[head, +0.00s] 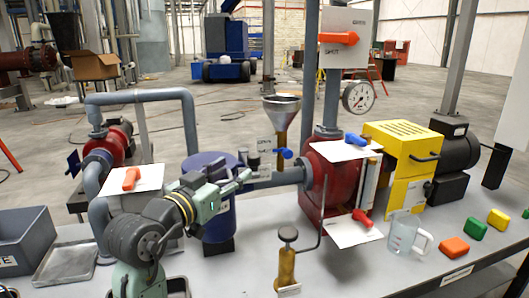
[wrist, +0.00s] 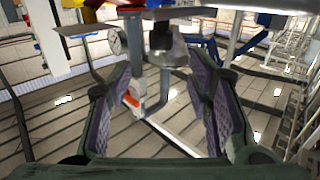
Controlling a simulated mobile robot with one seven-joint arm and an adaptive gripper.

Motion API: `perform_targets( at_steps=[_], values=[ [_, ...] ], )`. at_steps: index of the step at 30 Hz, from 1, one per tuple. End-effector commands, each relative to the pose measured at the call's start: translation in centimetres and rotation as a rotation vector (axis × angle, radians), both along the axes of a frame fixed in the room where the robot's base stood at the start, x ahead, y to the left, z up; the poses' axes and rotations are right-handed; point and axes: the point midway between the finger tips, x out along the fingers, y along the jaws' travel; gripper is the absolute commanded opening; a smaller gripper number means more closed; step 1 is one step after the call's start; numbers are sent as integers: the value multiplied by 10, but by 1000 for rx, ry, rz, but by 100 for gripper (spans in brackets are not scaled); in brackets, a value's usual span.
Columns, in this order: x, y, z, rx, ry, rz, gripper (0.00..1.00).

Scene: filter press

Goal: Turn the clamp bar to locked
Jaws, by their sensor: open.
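I cannot tell for certain which part is the clamp bar. Candidates are the lever-like handles around the red pump-like housing (head: 330,180): a blue handle (head: 356,139) on a white plate above, and a red handle (head: 362,217) on a white plate below. A black bar handle (head: 425,158) sits on the yellow housing (head: 405,140). My gripper (head: 243,180) is left of the red housing, near the horizontal grey pipe. In the wrist view my gripper (wrist: 160,105) is open, with nothing between its fingers.
An orange handle (head: 131,178) lies on a white plate at left. A funnel (head: 281,108), a blue tank (head: 213,232) and a brass hand pump (head: 287,262) are close to my arm. A clear jug (head: 403,237) and coloured blocks (head: 455,248) are at right.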

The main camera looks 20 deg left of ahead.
Motion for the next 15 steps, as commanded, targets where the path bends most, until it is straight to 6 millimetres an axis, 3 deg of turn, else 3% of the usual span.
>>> perform_targets(
  at_steps=[15],
  values=[
    [85, -17, 2, -1, -1, 0, 46]
  ],
)
